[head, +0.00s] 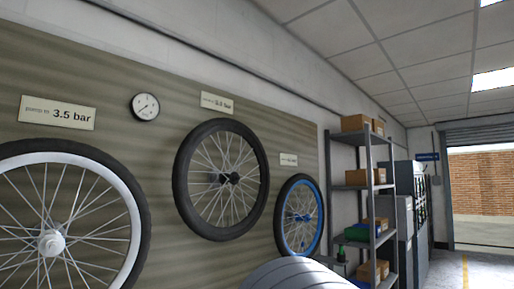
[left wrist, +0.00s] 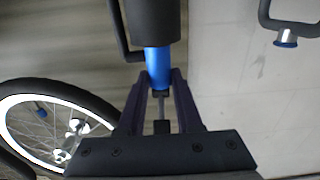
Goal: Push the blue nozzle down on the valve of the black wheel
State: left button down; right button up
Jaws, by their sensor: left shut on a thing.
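The black wheel (head: 180,190) hangs upright on the slatted wall panel in the middle of the head view, with a black tyre, dark rim and dark hub. Its valve is too small to make out. In the left wrist view my left gripper (left wrist: 160,76) is shut on the blue nozzle (left wrist: 159,62), which sticks out of a thick black cylinder (left wrist: 155,20). A thin dark part shows between the fingers below the nozzle; I cannot tell what it is. The black wheel cannot be made out in the left wrist view. My right gripper is in neither view.
A white-rimmed wheel (head: 132,195) hangs at left, also in the left wrist view (left wrist: 75,94); a blue-rimmed wheel (head: 318,225) hangs at right. A second blue nozzle (left wrist: 286,43) shows top right. A gauge (head: 145,107) and signs are on the wall. Shelving (head: 349,155) stands right.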

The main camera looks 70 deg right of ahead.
pick_arm(q)
jog(key=shift+r, duration=0.4)
jog(key=c, duration=0.5)
grip_release()
jog(key=shift+s+f, duration=0.1)
jog(key=v, duration=1)
jog(key=shift+b, duration=0.45)
